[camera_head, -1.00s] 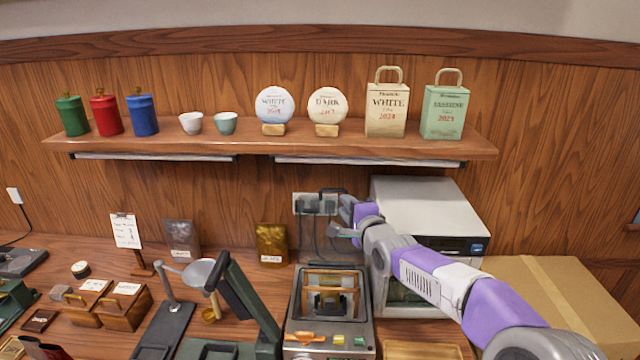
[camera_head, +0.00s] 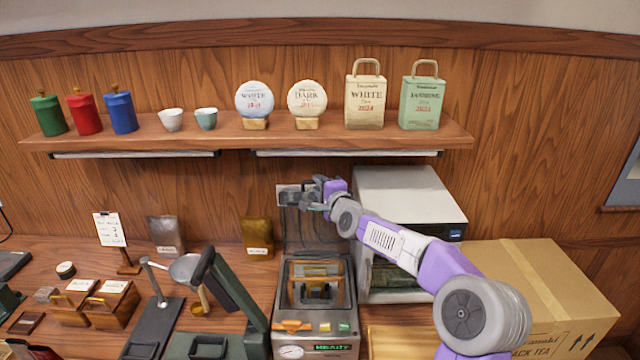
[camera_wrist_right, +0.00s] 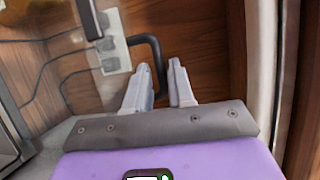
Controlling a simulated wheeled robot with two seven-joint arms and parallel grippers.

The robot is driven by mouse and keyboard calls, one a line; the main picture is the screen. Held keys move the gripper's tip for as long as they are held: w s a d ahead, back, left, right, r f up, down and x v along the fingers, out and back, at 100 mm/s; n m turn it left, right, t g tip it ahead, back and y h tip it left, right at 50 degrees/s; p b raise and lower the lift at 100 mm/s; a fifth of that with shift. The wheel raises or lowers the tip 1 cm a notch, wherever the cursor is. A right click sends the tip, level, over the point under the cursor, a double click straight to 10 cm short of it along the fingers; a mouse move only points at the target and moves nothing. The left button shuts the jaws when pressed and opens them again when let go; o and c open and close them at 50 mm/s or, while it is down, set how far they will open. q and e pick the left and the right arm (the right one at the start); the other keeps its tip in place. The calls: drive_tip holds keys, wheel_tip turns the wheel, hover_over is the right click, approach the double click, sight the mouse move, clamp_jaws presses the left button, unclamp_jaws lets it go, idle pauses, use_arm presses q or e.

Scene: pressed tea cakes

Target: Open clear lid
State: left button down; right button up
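The clear lid (camera_head: 312,232) stands raised at the back of the grey press machine (camera_head: 318,333) in the middle of the counter. It is hard to make out against the wood. My right gripper (camera_head: 308,194) is at the top of the lid in the head view. In the right wrist view the two grey fingers (camera_wrist_right: 160,82) are apart, with the black lid handle (camera_wrist_right: 148,42) in front of and partly between them. I cannot tell whether they touch it. My left gripper is out of view.
A white appliance (camera_head: 410,205) and a cardboard box (camera_head: 535,285) stand right of the machine, under my right arm. A dark green lever press (camera_head: 236,300) stands close on the left. The shelf (camera_head: 250,137) hangs above. A wall outlet (camera_wrist_right: 113,40) is behind the lid.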

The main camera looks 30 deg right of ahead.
drive_tip(key=shift+w, duration=0.1)
drive_tip(key=shift+c, duration=0.3)
clamp_jaws()
